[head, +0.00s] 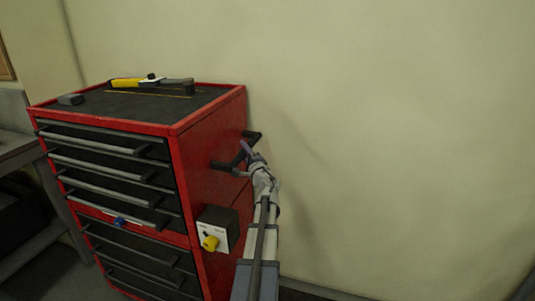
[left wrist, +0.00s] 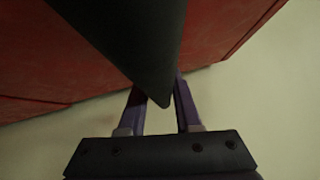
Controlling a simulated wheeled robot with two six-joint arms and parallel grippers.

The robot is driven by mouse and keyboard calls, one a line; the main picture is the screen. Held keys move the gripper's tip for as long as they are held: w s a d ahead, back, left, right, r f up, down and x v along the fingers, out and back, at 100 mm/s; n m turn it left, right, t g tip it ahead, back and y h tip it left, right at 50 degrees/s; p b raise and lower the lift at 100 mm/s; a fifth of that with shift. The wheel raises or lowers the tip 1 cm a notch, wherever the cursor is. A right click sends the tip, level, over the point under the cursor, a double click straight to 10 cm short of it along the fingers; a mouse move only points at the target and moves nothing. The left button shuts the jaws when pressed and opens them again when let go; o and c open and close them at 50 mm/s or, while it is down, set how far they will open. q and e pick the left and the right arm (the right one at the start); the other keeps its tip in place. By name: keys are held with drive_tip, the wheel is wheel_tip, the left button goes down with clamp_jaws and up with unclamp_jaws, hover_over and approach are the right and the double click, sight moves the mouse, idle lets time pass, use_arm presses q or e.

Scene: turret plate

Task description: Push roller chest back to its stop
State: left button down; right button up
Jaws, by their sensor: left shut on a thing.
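The red roller chest (head: 207,150) with dark drawers stands left of centre in the head view, its back near the pale wall. A black push handle (head: 232,160) sticks out from its right side. My left gripper (head: 246,150) is at this handle, its purple fingers shut on the bar. In the left wrist view the dark handle bar (left wrist: 130,45) runs between the two fingers (left wrist: 162,103), with the red chest side (left wrist: 40,70) behind it. The stop is not visible. My right gripper is not in view.
A yellow and grey tool (head: 150,82) and a small grey block (head: 71,99) lie on the chest top. A box with a yellow knob (head: 210,242) is on the chest's right side. A grey bench (head: 15,145) stands at the far left. The wall (head: 400,130) is bare at right.

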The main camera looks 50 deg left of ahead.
use_arm(q)
drive_tip(key=s+a, duration=0.2)
drive_tip(key=a, duration=0.2)
drive_tip(key=s+a, duration=0.3)
drive_tip(key=a, duration=0.1)
drive_tip(key=s+a, duration=0.2)
drive_tip(key=a, duration=0.2)
drive_tip(key=shift+s+a, duration=0.25)
drive_tip(key=shift+s, duration=0.1)
drive_tip(key=shift+s+a, duration=0.35)
drive_tip(key=shift+a, duration=0.25)
drive_tip(key=shift+s+a+r, duration=0.15)
drive_tip(key=shift+a, duration=0.15)
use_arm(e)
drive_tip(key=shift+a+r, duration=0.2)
use_arm(q)
drive_tip(key=shift+s+a+r, duration=0.1)
drive_tip(key=shift+a, duration=0.15)
drive_tip(key=c, duration=1.1)
unclamp_jaws()
drive_tip(key=o, duration=0.3)
drive_tip(key=shift+s+r, duration=0.1)
drive_tip(key=shift+r, duration=0.05)
drive_tip(key=shift+o, duration=1)
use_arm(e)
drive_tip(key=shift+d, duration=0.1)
use_arm(q)
drive_tip(key=shift+s+d, duration=0.15)
